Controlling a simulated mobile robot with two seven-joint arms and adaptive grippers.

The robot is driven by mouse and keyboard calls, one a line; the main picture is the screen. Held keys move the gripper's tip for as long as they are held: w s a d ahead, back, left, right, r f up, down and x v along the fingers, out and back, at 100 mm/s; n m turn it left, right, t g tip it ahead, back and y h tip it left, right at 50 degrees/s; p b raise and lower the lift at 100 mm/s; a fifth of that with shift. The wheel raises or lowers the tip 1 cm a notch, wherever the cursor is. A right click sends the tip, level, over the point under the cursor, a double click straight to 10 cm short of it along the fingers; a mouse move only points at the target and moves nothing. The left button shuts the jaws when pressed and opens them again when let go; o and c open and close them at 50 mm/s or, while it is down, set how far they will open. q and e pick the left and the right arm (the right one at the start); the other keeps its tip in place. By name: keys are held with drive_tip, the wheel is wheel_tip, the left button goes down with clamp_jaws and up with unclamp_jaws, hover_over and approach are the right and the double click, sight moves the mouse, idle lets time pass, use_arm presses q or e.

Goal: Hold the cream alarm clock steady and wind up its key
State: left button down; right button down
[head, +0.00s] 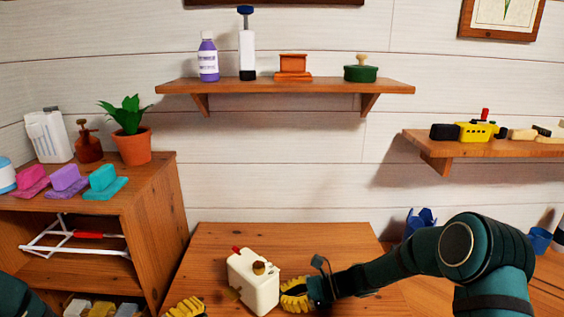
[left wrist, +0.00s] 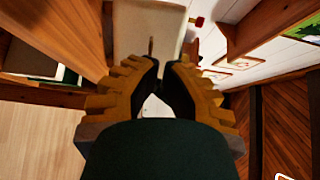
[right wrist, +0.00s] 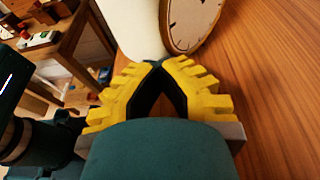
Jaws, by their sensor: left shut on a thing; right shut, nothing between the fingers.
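The winding key (left wrist: 151,47) juts from the clock's back in the left wrist view, seen nearly edge-on. My left gripper (left wrist: 162,64) is shut on the key; the grip itself is mostly hidden. My right gripper (right wrist: 155,65) is shut and empty, close beside the clock at its dial side; I cannot tell whether it touches.
The table (head: 290,237) is clear behind the clock. A shelf unit (head: 155,200) with a potted plant (head: 131,144) and coloured blocks stands at the left. Wall shelves (head: 285,87) hang above.

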sight(232, 294)
use_arm(q)
drive_tip(key=shift+w+f, duration=0.1)
drive_tip(key=shift+w+a+f+m+g+h, duration=0.35)
drive_tip(key=shift+w+a+f+h, duration=0.1)
drive_tip(key=shift+f, duration=0.15)
drive_tip(key=shift+w+a+f+m+g+h, duration=0.35)
drive_tip(key=shift+w+a+f+h, duration=0.1)
drive_tip(key=shift+f, duration=0.15)
drive_tip(key=shift+x, duration=3.45)
drive_tip(key=shift+s+d, duration=0.1)
drive_tip(key=shift+d, duration=0.05)
drive_tip(key=shift+s+d+r, duration=0.2)
drive_tip(key=shift+s+d, duration=0.15)
drive_tip(key=shift+s, duration=0.05)
drive_tip(key=shift+a+r, duration=0.1)
drive_tip(key=shift+r, duration=0.3)
drive_tip(key=shift+r, duration=0.5)
